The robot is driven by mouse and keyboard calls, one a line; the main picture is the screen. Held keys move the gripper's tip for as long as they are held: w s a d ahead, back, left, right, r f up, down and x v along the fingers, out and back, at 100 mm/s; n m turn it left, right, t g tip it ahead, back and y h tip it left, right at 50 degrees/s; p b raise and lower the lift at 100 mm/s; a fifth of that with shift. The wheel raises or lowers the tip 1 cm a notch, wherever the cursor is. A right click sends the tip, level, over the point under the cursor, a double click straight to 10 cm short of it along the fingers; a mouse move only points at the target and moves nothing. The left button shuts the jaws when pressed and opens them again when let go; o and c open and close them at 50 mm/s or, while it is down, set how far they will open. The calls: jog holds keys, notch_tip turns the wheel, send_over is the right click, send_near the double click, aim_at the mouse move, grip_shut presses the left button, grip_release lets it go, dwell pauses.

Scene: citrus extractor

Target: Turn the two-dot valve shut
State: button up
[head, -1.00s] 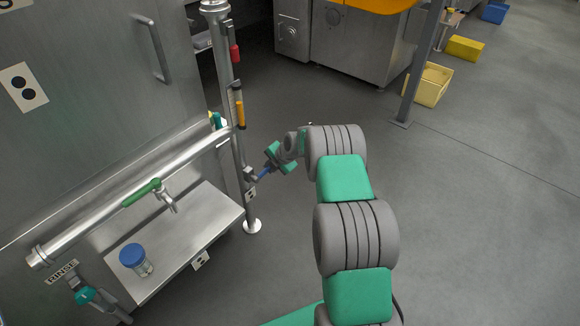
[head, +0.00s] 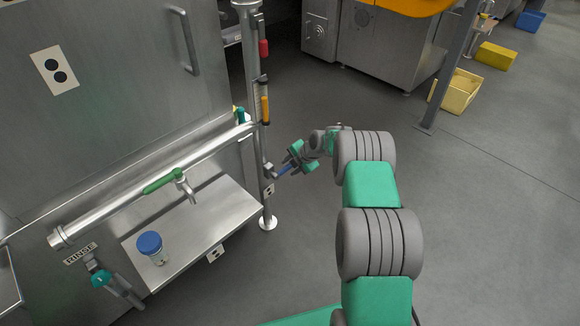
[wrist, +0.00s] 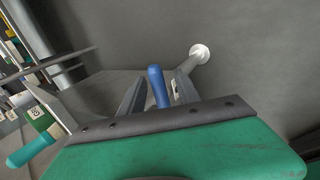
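The valve with a blue handle (head: 285,170) sits low on the upright steel pipe (head: 257,140); its handle sticks out to the right toward my gripper (head: 293,164). A small marked tag (head: 269,190) hangs below it, its dots too small to read. In the wrist view the blue handle (wrist: 158,86) stands between my two fingers (wrist: 158,95), with gaps visible on both sides. My gripper is open around or just behind the handle; contact is not clear. A large two-dot plate (head: 55,71) is on the steel panel at left.
A green-handled tap (head: 163,181) is on the slanting pipe. A teal-handled valve (head: 101,278) stands by the RINSE sign (head: 80,254). A blue-lidded jar (head: 151,247) is on the steel shelf (head: 210,225).

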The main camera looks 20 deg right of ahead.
jog(key=p+v, duration=0.2)
jog(key=v, duration=0.6)
